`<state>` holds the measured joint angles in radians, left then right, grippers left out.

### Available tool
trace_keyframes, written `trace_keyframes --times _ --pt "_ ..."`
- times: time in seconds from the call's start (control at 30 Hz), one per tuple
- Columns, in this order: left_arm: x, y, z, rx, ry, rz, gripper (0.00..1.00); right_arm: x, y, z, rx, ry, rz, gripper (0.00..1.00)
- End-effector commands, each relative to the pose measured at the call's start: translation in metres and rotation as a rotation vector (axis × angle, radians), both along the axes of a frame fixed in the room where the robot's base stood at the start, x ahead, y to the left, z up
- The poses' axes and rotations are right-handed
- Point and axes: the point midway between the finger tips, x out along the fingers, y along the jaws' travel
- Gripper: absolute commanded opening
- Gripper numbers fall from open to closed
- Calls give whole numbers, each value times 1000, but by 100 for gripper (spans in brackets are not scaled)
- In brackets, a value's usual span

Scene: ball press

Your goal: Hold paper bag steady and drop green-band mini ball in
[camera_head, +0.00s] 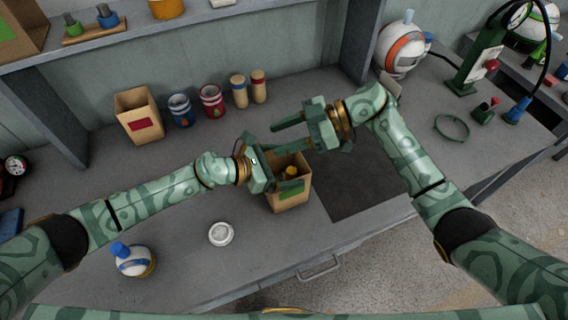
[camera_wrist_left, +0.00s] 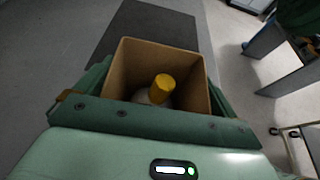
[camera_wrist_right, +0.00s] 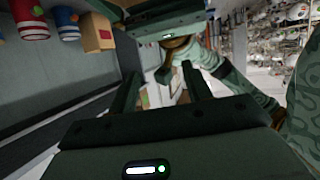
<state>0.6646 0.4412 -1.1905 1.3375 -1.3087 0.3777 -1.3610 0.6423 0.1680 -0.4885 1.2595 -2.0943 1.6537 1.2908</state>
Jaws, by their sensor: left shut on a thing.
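The paper bag (camera_head: 291,201) stands open-topped on the table with a green label on its front. In the left wrist view my left gripper's fingers lie along both sides of the open bag (camera_wrist_left: 125,68). My left gripper (camera_head: 276,174) is shut on the bag. Inside it sits a small ball with a yellow cap (camera_wrist_left: 162,88) and a pale body; it also shows in the head view (camera_head: 291,171). Its band cannot be made out. My right gripper (camera_head: 285,139) is open, its fingers apart and empty, above and behind the bag.
Another bag with a red label (camera_head: 139,115), a blue can (camera_head: 180,110), a red can (camera_head: 212,101) and two tan bottles stand behind. A blue-capped ball (camera_head: 134,261) and a white round piece (camera_head: 221,234) lie in front. A dark mat (camera_head: 365,185) is to the right.

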Motion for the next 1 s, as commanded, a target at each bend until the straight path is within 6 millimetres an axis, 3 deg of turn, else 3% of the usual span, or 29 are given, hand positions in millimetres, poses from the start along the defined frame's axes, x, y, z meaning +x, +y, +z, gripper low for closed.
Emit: trace_keyframes --times 0.23,0.5,0.7,1.0 --pt "0 0 0 0 1 0 73 3 -16 5 -4 -2 -2 49" --pt "0 0 0 0 1 0 73 11 -74 29 -5 -2 -3 49" --pt "0 0 0 0 1 0 73 14 -103 41 -2 -1 -1 49" --pt "0 0 0 0 1 0 73 15 -111 45 0 1 0 49"
